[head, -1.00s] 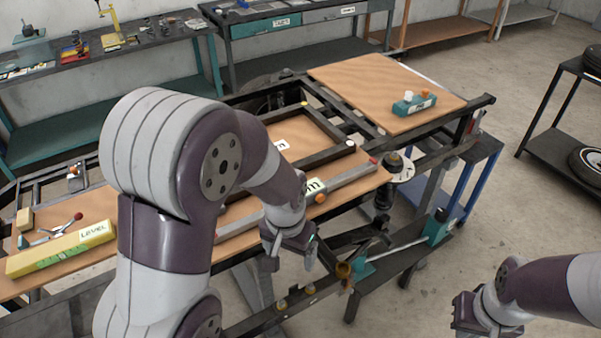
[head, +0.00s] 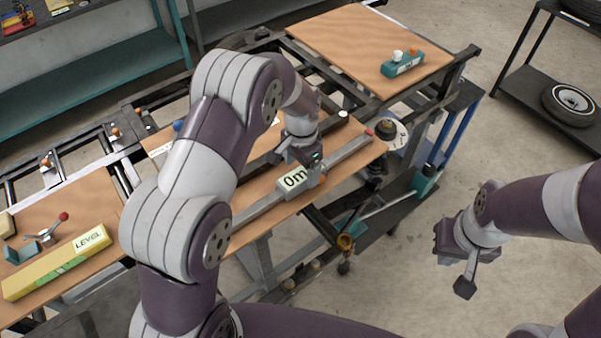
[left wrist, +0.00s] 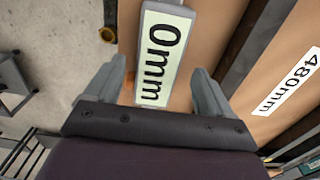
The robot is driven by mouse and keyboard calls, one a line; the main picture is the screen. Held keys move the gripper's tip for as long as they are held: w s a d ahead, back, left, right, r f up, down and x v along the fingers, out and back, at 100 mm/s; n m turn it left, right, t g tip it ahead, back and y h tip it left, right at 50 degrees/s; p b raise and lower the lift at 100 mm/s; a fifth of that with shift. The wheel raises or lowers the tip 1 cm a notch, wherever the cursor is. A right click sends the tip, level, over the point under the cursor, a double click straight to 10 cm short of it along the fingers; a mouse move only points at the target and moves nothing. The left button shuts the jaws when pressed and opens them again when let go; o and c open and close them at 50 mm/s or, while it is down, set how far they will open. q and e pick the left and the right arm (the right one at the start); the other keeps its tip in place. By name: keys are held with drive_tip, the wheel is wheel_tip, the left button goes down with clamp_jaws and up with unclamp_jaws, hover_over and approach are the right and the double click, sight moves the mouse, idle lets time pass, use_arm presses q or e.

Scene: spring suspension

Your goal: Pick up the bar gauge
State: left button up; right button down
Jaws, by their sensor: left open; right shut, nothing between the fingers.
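The bar gauge (head: 258,207) is a long grey bar with a red end and a pale label showing "0m" in the head view. It lies on the wooden board (head: 262,232) along its front edge. In the left wrist view the gauge's label (left wrist: 162,50) reads "0mm". My left gripper (head: 300,161) is directly over the label block, pointing down. Its fingers (left wrist: 160,85) are open, one on each side of the label; whether they touch it I cannot tell. My right gripper (head: 465,284) is shut and empty, off to the right over the floor.
A yellow level (head: 55,262) and a small red-tipped tool (head: 45,230) lie at the left. A teal block (head: 402,63) sits on the far wooden panel (head: 345,45). A dark metal frame lies behind the gauge. A "480mm" label (left wrist: 287,82) shows beside it.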

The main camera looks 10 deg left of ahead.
sight(301, 173)
use_arm(q)
wheel_tip(301, 173, down, 2)
drive_tip(key=shift+f+p, duration=0.15)
drive_tip(key=shift+p, duration=0.3)
drive_tip(key=shift+s+d+f, duration=0.15)
drive_tip(key=shift+d+f, duration=0.05)
drive_tip(key=shift+f, duration=0.1)
drive_tip(key=shift+a, duration=0.15)
drive_tip(key=c, duration=1)
drive_tip(key=shift+c, duration=1.4)
drive_tip(key=shift+r, duration=0.1)
